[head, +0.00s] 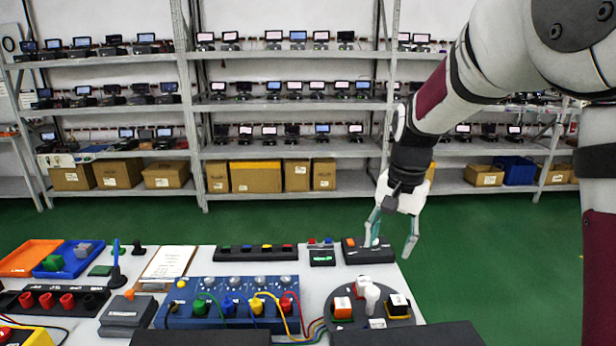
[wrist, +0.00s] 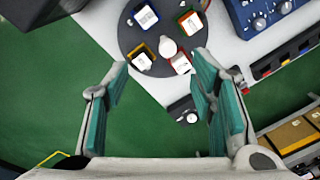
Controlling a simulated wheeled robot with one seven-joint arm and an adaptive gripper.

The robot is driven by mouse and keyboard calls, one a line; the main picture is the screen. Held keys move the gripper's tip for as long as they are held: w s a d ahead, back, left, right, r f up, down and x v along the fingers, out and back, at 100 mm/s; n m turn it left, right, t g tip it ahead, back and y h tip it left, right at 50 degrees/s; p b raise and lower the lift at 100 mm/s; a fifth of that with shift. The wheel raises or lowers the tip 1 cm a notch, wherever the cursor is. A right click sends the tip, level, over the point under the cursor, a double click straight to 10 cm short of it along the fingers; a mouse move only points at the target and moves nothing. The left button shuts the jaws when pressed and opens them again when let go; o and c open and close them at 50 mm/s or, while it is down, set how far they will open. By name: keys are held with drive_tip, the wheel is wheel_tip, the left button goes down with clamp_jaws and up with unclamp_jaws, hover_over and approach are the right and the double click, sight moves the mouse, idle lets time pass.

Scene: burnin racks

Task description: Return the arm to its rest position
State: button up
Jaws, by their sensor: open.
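My gripper (head: 392,228) hangs from my arm at the right of the head view, pointing down over the far right corner of the white table (head: 222,262). Its two teal fingers are apart with nothing between them. In the wrist view my gripper (wrist: 160,80) is also open and empty. A black box (head: 356,254) with a small knob lies by the left finger in the head view; I cannot tell if they touch. The round dark plate (wrist: 133,35) with several small blocks and a white peg lies beyond the fingertips in the wrist view.
The blue panel (head: 215,288) with knobs and cables sits mid-table. Blue and orange trays (head: 30,258) are at the left. Metal shelves (head: 290,106) with several small screens and cardboard boxes stand behind. Green floor (head: 480,260) is clear right of the table.

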drive_tip(key=s+r+n+t, duration=0.25)
drive_tip(key=s+r, duration=0.55)
drive_tip(key=s, duration=0.5)
drive_tip(key=s+f+n+t, duration=0.1)
drive_tip(key=s+n, duration=0.4)
drive_tip(key=s, duration=0.9)
drive_tip(key=shift+h, duration=0.3)
